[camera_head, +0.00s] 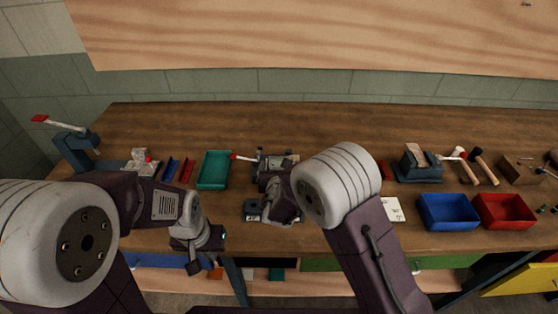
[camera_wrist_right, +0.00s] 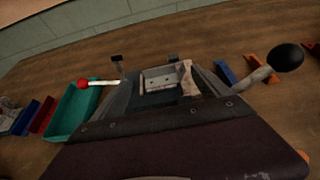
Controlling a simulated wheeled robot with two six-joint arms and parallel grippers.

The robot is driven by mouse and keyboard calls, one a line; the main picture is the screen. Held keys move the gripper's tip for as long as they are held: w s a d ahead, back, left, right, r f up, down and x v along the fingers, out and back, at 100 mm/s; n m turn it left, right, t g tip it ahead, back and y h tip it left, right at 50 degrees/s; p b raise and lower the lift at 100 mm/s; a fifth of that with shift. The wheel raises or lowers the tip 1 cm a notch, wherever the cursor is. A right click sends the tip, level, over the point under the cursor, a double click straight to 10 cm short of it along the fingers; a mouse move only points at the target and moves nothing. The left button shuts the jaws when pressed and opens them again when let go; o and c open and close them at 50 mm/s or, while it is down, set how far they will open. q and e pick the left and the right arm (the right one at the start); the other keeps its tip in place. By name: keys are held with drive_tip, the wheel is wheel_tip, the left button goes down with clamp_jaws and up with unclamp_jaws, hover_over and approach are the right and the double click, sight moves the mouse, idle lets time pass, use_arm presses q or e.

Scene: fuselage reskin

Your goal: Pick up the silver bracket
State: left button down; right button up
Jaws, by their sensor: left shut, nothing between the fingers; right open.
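A silver-grey metal piece with small holes, which looks like the silver bracket (camera_wrist_right: 158,80), lies in the dark bench fixture (camera_wrist_right: 115,103) in the right wrist view. In the head view the fixture stands mid-bench behind my right wrist, which partly hides it. My right gripper (camera_head: 284,211) is open over the front of that fixture; its fingertips are not clearly seen. I cannot tell whether it touches anything. My left gripper (camera_head: 193,266) is shut and empty, pointing down near the bench's front edge, well left of the fixture.
A green tray (camera_head: 214,170) stands left of the fixture, with a red-tipped lever (camera_head: 243,157) between. Blue (camera_head: 449,212) and red (camera_head: 505,212) bins sit at the front right. The bench's back strip is clear.

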sight(281, 158)
drive_tip(key=x, duration=0.3)
drive_tip(key=shift+d+f, duration=0.1)
drive_tip(key=shift+d, duration=0.1)
drive_tip(key=p+x, duration=0.1)
drive_tip(key=x, duration=0.3)
drive_tip(key=shift+w+f, duration=0.1)
drive_tip(key=shift+w, duration=0.1)
drive_tip(key=shift+w+f, duration=0.1)
drive_tip(key=shift+w, duration=0.05)
drive_tip(key=c, duration=0.7)
use_arm(q)
drive_tip(key=shift+w+d+r, duration=0.1)
drive_tip(key=shift+w+r, duration=0.15)
drive_tip(key=shift+r, duration=0.15)
use_arm(e)
drive_tip(key=c, duration=0.4)
drive_tip(key=shift+o, duration=0.2)
